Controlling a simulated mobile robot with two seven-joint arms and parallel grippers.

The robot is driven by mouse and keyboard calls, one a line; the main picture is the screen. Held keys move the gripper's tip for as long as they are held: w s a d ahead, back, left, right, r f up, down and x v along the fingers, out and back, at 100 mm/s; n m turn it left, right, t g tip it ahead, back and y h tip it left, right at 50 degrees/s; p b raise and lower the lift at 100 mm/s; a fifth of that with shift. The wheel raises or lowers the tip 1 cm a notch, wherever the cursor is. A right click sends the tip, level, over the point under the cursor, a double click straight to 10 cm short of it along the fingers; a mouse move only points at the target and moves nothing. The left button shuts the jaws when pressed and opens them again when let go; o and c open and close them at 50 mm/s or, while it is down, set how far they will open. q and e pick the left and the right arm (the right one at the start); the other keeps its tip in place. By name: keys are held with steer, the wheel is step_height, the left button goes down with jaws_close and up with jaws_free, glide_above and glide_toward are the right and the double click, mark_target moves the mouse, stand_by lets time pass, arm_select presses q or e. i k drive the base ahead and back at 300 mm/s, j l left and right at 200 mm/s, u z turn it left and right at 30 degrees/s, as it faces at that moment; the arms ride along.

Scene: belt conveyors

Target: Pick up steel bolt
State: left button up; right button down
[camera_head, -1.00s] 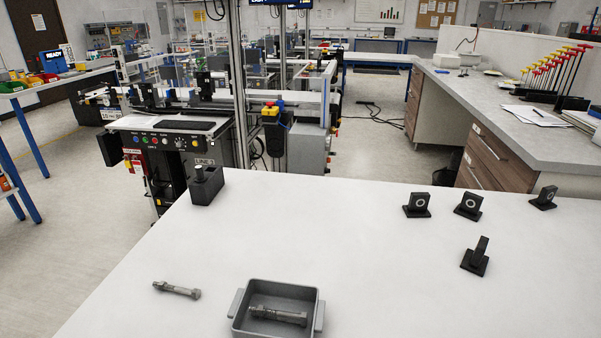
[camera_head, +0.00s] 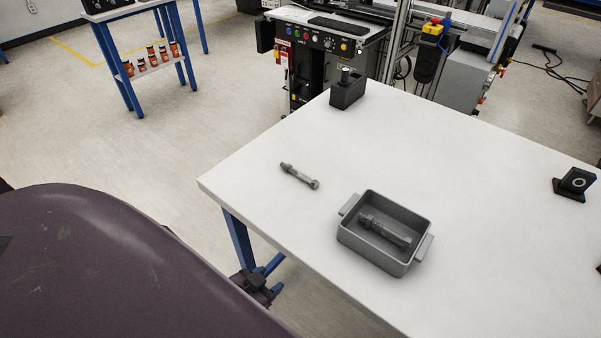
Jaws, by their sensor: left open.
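A steel bolt (camera_head: 300,176) lies on the white table (camera_head: 290,225), near its left edge and apart from the grey bin. A second, thicker bolt (camera_head: 386,231) lies inside the grey bin (camera_head: 372,260), which has a handle at each end. My left gripper (camera_head: 262,288) shows small and dark beyond my large purple-grey arm link, off the table's left edge. It is open, with nothing seen in it, and apart from both bolts. Most of it is hidden by the arm. My right gripper is out of view.
A black block holding a metal pin (camera_head: 348,90) stands at the table's far corner. A black bracket (camera_head: 575,184) stands at the right. The table between them is clear. A machine with a control panel (camera_head: 325,42) stands behind the table, and a blue-legged bench (camera_head: 150,62) at the back left.

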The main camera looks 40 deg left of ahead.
mark_target(288, 168)
steer(key=j, duration=0.5)
steer(key=k+j, duration=0.15)
steer(key=j, duration=0.4)
steer(key=j+z, duration=0.1)
steer(key=j, duration=0.4)
steer(key=k+j, duration=0.15)
steer(key=j, duration=0.35)
steer(key=k+j, duration=0.1)
steer(key=j, duration=0.45)
steer(key=k+j, duration=0.1)
steer(key=j, duration=0.4)
steer(key=z, duration=0.05)
